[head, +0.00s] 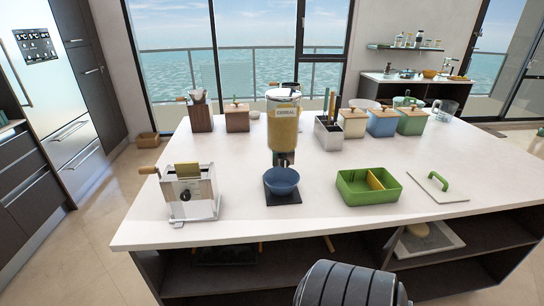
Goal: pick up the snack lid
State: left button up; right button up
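The snack lid (448,193) appears to be the flat white panel with a raised green handle (438,180). It lies flat on the white island counter at the right, near the front edge. Just left of it, apart from it, is an open green snack box (363,198) with a yellow divider inside. Neither of my grippers shows in the head view. Only a dark ribbed part, apparently of my own body, shows at the bottom centre.
Left of the green box, a blue bowl (282,181) sits under a cereal dispenser (283,128). A white crank machine (190,193) stands at the counter's left. Lidded canisters (382,124) stand behind. The counter (325,222) is bare along its front; open shelves lie below.

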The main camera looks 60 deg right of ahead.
aim_at(440, 189)
jog(key=z, duration=2.75)
